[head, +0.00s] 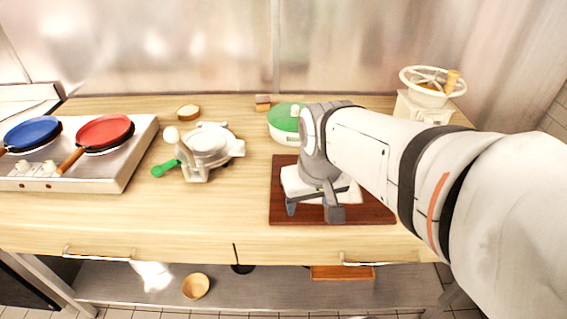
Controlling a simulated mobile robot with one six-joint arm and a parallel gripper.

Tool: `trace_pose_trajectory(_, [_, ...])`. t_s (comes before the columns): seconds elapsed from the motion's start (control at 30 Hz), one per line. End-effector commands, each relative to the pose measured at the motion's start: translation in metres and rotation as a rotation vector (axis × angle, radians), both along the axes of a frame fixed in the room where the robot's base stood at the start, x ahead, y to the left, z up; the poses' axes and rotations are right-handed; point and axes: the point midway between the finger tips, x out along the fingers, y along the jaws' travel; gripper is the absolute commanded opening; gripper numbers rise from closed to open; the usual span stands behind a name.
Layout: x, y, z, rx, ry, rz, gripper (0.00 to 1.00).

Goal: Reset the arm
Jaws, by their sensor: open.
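My gripper (313,210) is at the end of my white arm, which reaches in from the right side of the head view. It is above the dark brown board (378,212) on the wooden counter. Its fingers point down toward the front of the board, and they are open. A flat white piece (350,195) shows under and around the gripper; I cannot tell whether it lies on the board or is part of my wrist. No object shows between the fingers.
A green-lidded pot (287,117) stands just behind the gripper. A silver press with a green handle (209,147) is to the left. A blue pan (32,133) and a red pan (104,131) sit on the stove (125,165). A white machine (425,105) stands back right.

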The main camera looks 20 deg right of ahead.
Motion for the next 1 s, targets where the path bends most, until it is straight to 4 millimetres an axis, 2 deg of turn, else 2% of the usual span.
trace_pose_trajectory(0.1, [-0.020, 0.012, -0.005, 0.002, -0.015, 0.014, 0.56])
trace_pose_trajectory(0.2, [-0.026, 0.014, -0.008, 0.003, -0.018, 0.015, 0.56])
trace_pose_trajectory(1.0, [-0.026, 0.014, -0.008, 0.004, -0.018, 0.014, 0.56])
